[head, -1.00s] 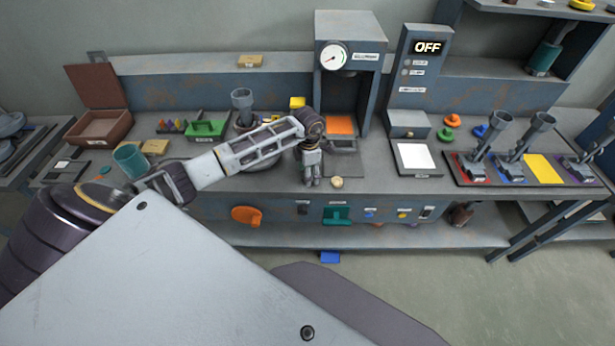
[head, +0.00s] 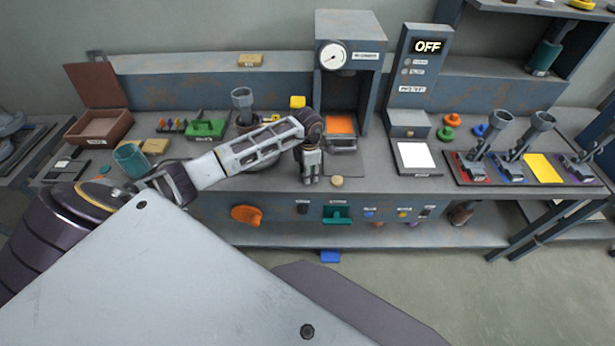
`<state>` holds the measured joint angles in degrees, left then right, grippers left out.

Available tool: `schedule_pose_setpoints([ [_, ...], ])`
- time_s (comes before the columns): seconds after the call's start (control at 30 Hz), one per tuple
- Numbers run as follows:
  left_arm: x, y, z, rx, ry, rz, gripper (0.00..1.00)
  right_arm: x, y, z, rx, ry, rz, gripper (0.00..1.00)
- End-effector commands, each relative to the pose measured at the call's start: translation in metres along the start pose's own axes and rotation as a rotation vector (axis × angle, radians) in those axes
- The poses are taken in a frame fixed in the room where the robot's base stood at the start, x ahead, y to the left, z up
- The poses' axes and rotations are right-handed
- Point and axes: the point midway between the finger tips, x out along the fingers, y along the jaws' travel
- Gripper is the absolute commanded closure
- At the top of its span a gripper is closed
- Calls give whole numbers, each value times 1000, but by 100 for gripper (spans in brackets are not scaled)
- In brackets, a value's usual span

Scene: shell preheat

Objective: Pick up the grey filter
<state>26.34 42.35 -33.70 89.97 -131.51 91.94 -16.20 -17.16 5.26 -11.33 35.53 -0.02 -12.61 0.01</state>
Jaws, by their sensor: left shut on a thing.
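My left gripper (head: 311,180) points down over the front of the grey workbench (head: 390,185), just left of a small round beige piece (head: 337,182). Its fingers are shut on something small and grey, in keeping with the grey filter. The fingers mostly hide it, and its shape cannot be made out against the bench. I cannot tell whether it touches the bench top. No separate grey filter can be picked out elsewhere. My right gripper is not in view.
A press-like machine with a gauge (head: 333,54) stands behind the gripper. A panel reading OFF (head: 427,47) and a white pad (head: 416,156) are to its right. Grey cups on handles (head: 500,121) stand on a tray at right. A green caddy (head: 206,129) is at left.

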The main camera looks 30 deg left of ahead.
Motion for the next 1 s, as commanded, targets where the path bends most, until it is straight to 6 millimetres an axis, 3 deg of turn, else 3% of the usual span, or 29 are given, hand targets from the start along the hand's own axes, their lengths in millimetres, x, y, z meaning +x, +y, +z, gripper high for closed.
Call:
schedule_pose_setpoints([
  [0.37, -8, 1, 0, -1, 0, 1, 75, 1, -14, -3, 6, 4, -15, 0],
  [0.67, -44, 2, 0, -1, -2, 4, 75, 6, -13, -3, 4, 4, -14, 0],
  [1.0, -89, 0, 0, 0, -1, 1, 75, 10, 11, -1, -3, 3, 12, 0],
])
